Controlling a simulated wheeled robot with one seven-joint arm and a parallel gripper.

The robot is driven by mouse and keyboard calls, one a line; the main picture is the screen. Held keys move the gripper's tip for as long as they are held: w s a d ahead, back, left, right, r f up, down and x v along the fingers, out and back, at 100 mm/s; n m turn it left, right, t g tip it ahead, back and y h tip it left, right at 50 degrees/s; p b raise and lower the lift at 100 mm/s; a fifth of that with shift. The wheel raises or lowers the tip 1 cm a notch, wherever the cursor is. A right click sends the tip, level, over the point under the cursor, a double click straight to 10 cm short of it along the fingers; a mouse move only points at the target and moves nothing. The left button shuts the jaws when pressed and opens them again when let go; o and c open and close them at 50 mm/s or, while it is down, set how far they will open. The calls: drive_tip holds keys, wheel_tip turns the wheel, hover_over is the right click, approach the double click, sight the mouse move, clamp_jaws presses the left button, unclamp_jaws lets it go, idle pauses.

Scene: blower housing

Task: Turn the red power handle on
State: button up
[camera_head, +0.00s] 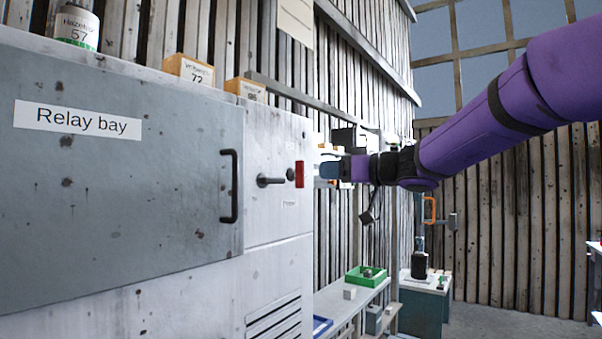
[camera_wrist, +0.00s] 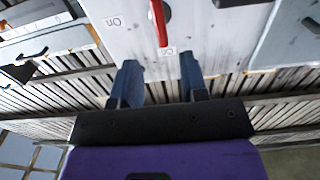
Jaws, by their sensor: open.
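The red power handle (camera_head: 299,174) stands upright on a dark round hub on the white cabinet face, just right of a black lever. In the wrist view the red handle (camera_wrist: 160,22) points down the picture at a small label (camera_wrist: 168,50), too blurred to read. An inverted "On" label (camera_wrist: 113,21) is to its left. My gripper (camera_head: 328,169) is open, just right of the handle in the head view, with a small gap. In the wrist view my gripper (camera_wrist: 158,64) has its fingers spread either side of the handle's line, with nothing between them.
The grey "Relay bay" door (camera_head: 110,170) with a black pull handle (camera_head: 230,186) is left of the power handle. A black lever (camera_head: 270,180) sits close beside it. Boxes and a can (camera_head: 77,25) stand on the cabinet top. A low shelf holds a green tray (camera_head: 367,276).

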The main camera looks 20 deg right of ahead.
sight(304, 171)
drive_tip(key=x, duration=0.9)
drive_tip(key=shift+s, duration=0.1)
clamp_jaws()
